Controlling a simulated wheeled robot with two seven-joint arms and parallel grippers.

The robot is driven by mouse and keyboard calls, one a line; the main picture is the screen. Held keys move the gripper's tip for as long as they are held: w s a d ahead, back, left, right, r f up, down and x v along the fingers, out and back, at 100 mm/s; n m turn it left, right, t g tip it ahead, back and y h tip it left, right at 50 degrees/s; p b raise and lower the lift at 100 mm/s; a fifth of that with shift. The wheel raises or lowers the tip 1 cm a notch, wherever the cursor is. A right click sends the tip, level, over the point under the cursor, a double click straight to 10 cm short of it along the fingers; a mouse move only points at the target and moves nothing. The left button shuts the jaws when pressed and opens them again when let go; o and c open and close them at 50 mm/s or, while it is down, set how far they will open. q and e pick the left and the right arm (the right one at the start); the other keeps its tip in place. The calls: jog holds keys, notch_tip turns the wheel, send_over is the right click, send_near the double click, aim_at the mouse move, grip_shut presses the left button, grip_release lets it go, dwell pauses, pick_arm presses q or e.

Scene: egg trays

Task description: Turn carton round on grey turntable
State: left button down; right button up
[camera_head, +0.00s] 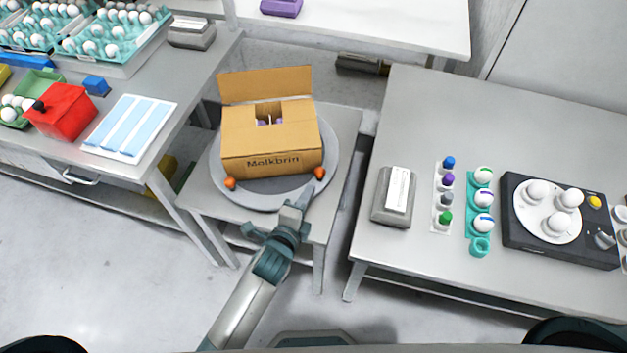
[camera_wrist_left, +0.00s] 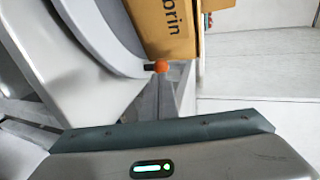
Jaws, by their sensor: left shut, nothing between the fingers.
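The carton's lettered side also shows in the left wrist view (camera_wrist_left: 168,25), beside the turntable's curved rim (camera_wrist_left: 100,40). Two orange knobs stick out at the turntable's near edge, a left knob (camera_head: 230,183) and a right knob (camera_head: 320,173). One orange knob (camera_wrist_left: 160,66) shows in the left wrist view. My left gripper (camera_head: 296,200) is shut and empty, just in front of the turntable near the right knob. My right gripper is not in view.
The turntable stands on a small grey table (camera_head: 345,130) between two larger ones. The right table (camera_head: 440,100) carries a scale (camera_head: 393,197), egg holders and a black device (camera_head: 560,255). The left table has egg trays and a red box (camera_head: 62,110). Floor gaps separate the tables.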

aim_at(317, 176)
pick_arm(q)
jog(key=shift+p+x, duration=0.5)
jog(key=shift+x, duration=2)
jog(key=shift+w, duration=0.1)
